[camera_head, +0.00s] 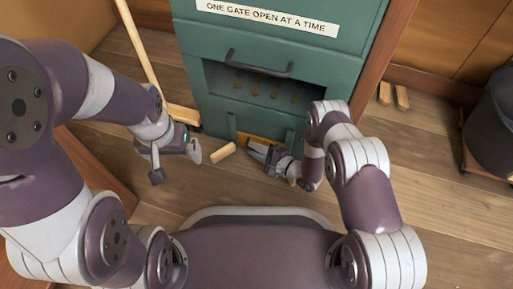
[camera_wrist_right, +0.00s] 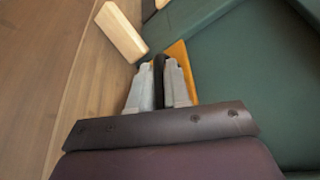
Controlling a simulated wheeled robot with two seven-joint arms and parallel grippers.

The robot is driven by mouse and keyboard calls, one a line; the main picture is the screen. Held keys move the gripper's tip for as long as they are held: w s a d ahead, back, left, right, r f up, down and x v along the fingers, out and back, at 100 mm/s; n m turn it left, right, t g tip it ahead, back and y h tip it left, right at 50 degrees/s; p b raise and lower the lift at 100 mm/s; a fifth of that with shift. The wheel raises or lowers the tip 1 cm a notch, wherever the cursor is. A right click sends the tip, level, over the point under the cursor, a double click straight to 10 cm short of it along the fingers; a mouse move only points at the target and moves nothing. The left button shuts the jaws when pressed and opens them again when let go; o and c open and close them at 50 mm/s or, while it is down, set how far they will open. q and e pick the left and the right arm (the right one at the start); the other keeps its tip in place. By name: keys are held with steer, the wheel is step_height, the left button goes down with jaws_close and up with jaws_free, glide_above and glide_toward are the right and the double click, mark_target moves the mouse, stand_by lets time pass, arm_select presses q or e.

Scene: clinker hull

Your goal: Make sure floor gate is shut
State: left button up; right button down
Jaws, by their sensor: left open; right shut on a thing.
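The green cabinet (camera_head: 205,60) stands upright at top centre in the head view. At its foot, an orange strip (camera_head: 238,138) shows beside my right gripper (camera_head: 256,151); this strip also shows in the right wrist view (camera_wrist_right: 180,52), against a green panel (camera_wrist_right: 245,70). My right gripper (camera_wrist_right: 162,68) is shut on a narrow black part (camera_wrist_right: 159,72), which looks like a handle, low at the cabinet's base. Whether the floor gate is fully shut is hidden by my gripper and arm. My left gripper (camera_head: 177,161) is open and empty above the floor, left of a wooden block.
The wooden block (camera_head: 222,152) lies loose between my grippers. A dark handle (camera_head: 260,66) sits above a recess (camera_head: 255,88) in the cabinet. A broom (camera_head: 143,45) leans at left.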

steer(key=c, duration=1.4)
jaws_free()
steer(key=shift+f, duration=0.3)
steer(key=shift+c, duration=0.2)
steer(key=shift+r, duration=0.1)
steer(key=shift+s+d+r, duration=0.1)
steer(key=shift+s+d, duration=0.05)
steer(key=shift+d, duration=0.05)
steer(key=p+v, duration=0.7)
steer(key=v, duration=0.5)
steer(key=shift+d, duration=0.15)
